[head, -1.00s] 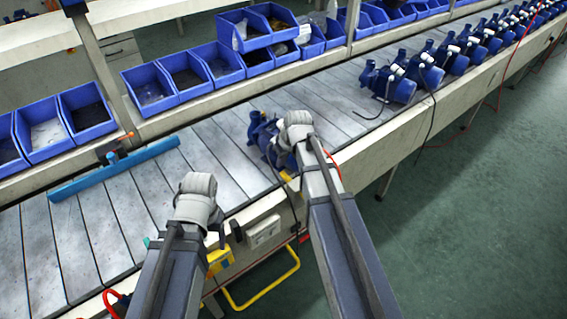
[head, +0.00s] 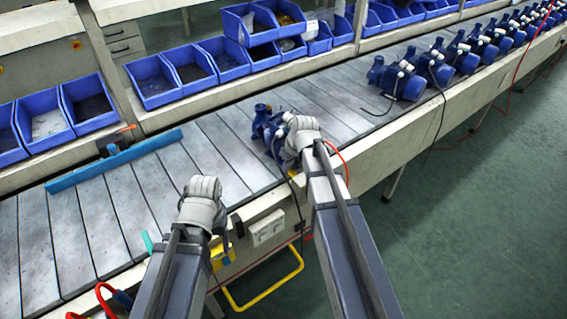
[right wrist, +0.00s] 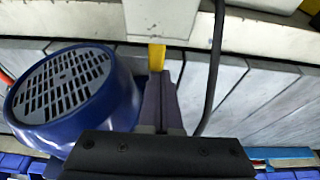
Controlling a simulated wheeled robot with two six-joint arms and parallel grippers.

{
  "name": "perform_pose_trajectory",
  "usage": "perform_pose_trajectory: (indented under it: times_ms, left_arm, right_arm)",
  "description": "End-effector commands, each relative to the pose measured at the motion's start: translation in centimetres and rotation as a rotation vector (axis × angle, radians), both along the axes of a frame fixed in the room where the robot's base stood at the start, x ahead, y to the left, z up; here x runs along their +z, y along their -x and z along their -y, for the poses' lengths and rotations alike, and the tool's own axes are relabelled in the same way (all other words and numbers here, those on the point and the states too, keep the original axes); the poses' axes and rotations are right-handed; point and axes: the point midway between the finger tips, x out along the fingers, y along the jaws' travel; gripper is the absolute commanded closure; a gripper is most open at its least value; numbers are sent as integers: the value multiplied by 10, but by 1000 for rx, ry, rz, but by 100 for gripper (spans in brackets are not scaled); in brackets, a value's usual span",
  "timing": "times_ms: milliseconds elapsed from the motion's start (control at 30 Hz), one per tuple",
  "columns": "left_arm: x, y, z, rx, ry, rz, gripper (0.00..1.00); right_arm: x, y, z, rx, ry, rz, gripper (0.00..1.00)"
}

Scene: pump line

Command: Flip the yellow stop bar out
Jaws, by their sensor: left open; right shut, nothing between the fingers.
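The yellow stop bar (right wrist: 156,57) shows in the right wrist view as a short upright yellow piece at the edge of the conveyor. My right gripper (right wrist: 163,82) is shut and empty, its fingertips close to the yellow bar's lower end; I cannot tell if they touch. In the head view my right gripper (head: 300,140) is over the near belt edge beside a blue pump (head: 264,124), and its fingers are hidden. My left gripper (head: 200,205) hangs in front of the near belt edge, open, with its fingers mostly hidden.
In the right wrist view the blue pump's grilled end (right wrist: 68,85) is left of the fingers, and a black cable (right wrist: 213,70) runs to their right. A blue bar (head: 115,160) lies across the belt. Several pumps stand farther along. A yellow loop handle (head: 265,288) juts out below.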

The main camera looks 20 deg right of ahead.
Motion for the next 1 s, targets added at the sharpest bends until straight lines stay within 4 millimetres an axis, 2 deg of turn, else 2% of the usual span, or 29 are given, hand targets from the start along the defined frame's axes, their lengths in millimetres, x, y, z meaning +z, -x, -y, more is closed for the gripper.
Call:
perform_pose_trajectory:
  times_ms: [33, 100, 567, 767, 1000]
  left_arm:
    - [0, 0, 0, 0, 0, 0, 28]
    - [0, 0, 0, 0, 0, 0, 28]
    - [4, 0, 0, 0, 0, 0, 28]
    - [20, 0, 0, 0, 0, 0, 28]
    - [54, 0, 0, 0, 0, 0, 28]
  right_arm:
    - [0, 12, 3, -2, 0, 0, 100]
    - [0, 17, 5, -1, 0, 0, 100]
    - [4, 16, 5, 0, 0, 0, 100]
    - [20, 19, 2, 0, 0, 0, 100]
    - [54, 27, -3, 1, 1, -1, 100]
